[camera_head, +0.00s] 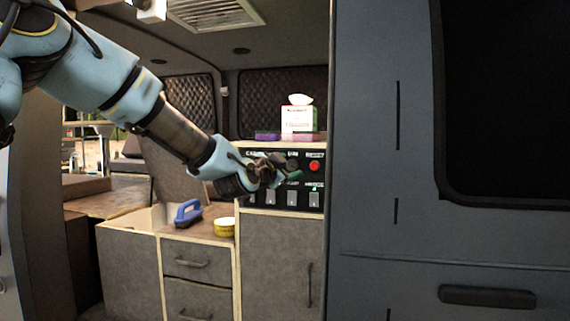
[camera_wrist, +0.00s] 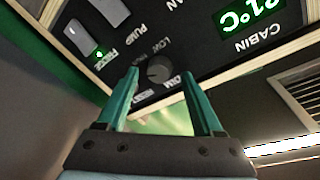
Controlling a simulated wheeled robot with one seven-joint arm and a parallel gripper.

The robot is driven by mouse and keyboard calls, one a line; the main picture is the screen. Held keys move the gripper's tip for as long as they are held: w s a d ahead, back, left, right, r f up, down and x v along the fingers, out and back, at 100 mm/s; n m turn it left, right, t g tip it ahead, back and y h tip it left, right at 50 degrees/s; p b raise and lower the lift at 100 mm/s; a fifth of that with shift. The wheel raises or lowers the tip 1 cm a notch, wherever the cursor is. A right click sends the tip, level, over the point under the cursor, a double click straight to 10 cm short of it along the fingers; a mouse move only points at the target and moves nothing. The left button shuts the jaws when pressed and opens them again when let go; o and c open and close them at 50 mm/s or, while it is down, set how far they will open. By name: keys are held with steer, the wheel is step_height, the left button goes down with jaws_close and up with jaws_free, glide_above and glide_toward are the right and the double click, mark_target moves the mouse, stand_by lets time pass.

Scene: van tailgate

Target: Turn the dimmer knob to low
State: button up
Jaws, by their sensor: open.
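The dimmer knob (camera_wrist: 158,70) is a small dark round knob on the black control panel (camera_wrist: 200,40), with LOW and DIM lettering near it. My gripper (camera_wrist: 160,76) is open, its two green fingers spread on either side of the knob in the wrist view. I cannot tell whether the fingertips touch it, and the knob's pointer is too small to read. In the head view my gripper (camera_head: 284,174) is in front of the panel (camera_head: 250,203) and covers part of it.
A red button (camera_head: 314,166) and several white switches (camera_head: 291,198) are close to the gripper. A tissue box (camera_head: 299,120) stands above the panel. The van's side panel (camera_head: 380,200) is at right.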

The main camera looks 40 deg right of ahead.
jaws_close()
stand_by(0.4)
steer(key=shift+f+n+b, duration=0.1)
steer(key=shift+n+b, duration=0.2)
steer(key=shift+b, duration=0.3)
